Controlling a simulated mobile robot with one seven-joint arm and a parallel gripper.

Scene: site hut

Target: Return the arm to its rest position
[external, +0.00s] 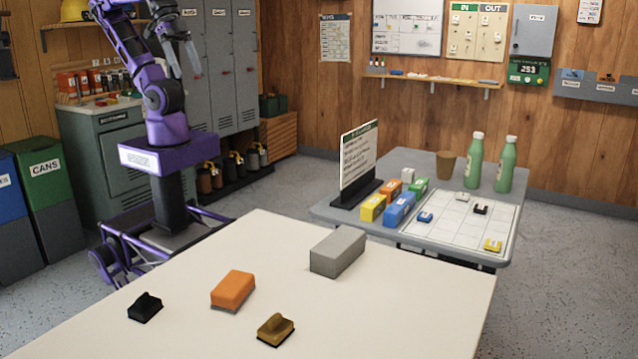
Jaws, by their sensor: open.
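My purple arm (165,100) stands on its wheeled base at the left, behind the pale table. It is raised and bent, and its upper part is cut off by the top edge of the picture. My gripper (185,73) hangs high in front of the grey lockers, fingers pointing down and apart. It is open, with nothing seen between the fingers. It is well clear of both tables and touches nothing that I can see.
The pale table (400,300) in front holds a grey block (338,252), an orange block (233,289), a black item (145,307) and a brown item (275,329). A grey table (415,160) behind holds bottles, small boxes and a sign. Lockers (235,70) and a cabinet (110,160) stand near my arm.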

